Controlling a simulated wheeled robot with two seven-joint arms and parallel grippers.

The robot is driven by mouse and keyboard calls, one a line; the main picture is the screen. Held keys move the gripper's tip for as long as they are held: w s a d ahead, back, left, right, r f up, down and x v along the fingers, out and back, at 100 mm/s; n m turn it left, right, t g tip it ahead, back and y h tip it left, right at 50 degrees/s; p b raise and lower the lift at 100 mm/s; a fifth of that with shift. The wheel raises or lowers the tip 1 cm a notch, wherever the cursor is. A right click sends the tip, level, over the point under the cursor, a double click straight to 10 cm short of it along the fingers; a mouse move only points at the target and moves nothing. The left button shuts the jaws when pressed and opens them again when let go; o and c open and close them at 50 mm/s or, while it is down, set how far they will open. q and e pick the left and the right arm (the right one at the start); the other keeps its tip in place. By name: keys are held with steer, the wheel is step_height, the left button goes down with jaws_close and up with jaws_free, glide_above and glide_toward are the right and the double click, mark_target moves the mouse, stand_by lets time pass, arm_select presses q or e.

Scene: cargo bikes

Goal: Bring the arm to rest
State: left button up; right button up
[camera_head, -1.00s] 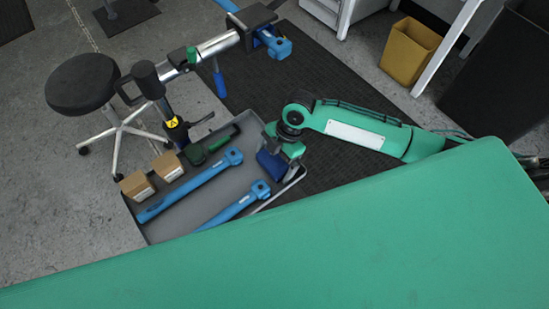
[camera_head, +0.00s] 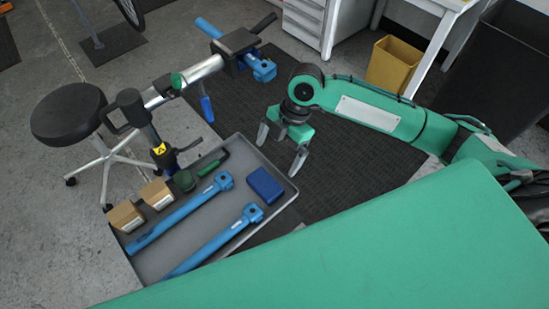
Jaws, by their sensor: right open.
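My right gripper (camera_head: 282,151) is open and empty. It hangs above the dark floor mat, just past the far right edge of the grey tray (camera_head: 262,214). Its two grey fingers point down and are spread apart. My green right arm comes in from the right side of the picture. A dark blue block (camera_head: 264,184) lies in the tray near its right corner, apart from the fingers. My left gripper is not in view.
The tray also holds two blue bar tools (camera_head: 180,214), two cardboard boxes (camera_head: 157,194) and a green-handled tool (camera_head: 213,163). A repair stand clamp (camera_head: 240,45) stands behind it. A black stool (camera_head: 68,111) is left, a yellow bin (camera_head: 393,65) at back right.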

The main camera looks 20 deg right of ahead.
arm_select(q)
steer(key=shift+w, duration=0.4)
